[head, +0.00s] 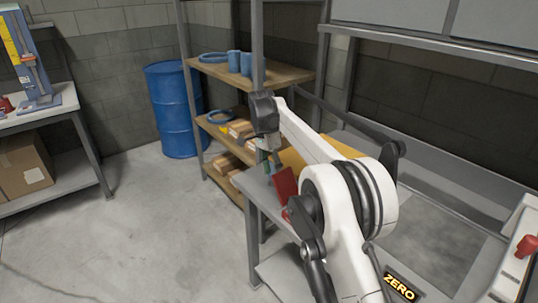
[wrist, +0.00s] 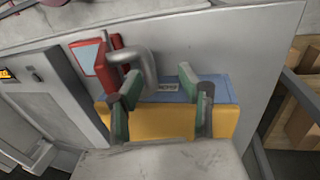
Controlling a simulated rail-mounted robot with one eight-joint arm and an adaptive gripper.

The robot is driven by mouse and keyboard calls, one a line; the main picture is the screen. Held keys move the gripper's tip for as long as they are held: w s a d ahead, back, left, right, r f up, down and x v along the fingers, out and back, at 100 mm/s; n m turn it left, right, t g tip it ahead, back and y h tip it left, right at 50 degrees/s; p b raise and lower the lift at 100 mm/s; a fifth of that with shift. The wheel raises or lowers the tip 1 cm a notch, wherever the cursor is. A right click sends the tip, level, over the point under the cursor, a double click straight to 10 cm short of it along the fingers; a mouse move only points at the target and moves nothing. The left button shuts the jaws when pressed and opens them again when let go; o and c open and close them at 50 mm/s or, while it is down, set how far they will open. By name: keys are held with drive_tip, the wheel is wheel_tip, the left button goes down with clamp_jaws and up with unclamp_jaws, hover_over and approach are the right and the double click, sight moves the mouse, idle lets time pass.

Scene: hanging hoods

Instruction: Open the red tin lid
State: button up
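The red tin (wrist: 96,58) is at the upper left of the wrist view, with a pale blue panel inside its red edge. In the head view, a tilted red panel (head: 285,184) stands at the near edge of the grey table, with a smaller red part below it. I cannot tell which part is the lid. My gripper (wrist: 158,93) shows two green fingers spread apart with nothing clearly held between them. It also shows in the head view (head: 269,160), just above and left of the red panel. A grey bent bar (wrist: 128,62) stands between the tin and the fingers.
A wooden shelf rack (head: 268,74) holding blue items stands behind the arm. A blue barrel (head: 172,110) is at the back.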

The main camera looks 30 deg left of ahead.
drive_tip(key=v, duration=0.8)
drive_tip(key=shift+a+r, duration=0.15)
drive_tip(key=shift+r, duration=0.05)
drive_tip(key=shift+s, duration=0.2)
idle(0.3)
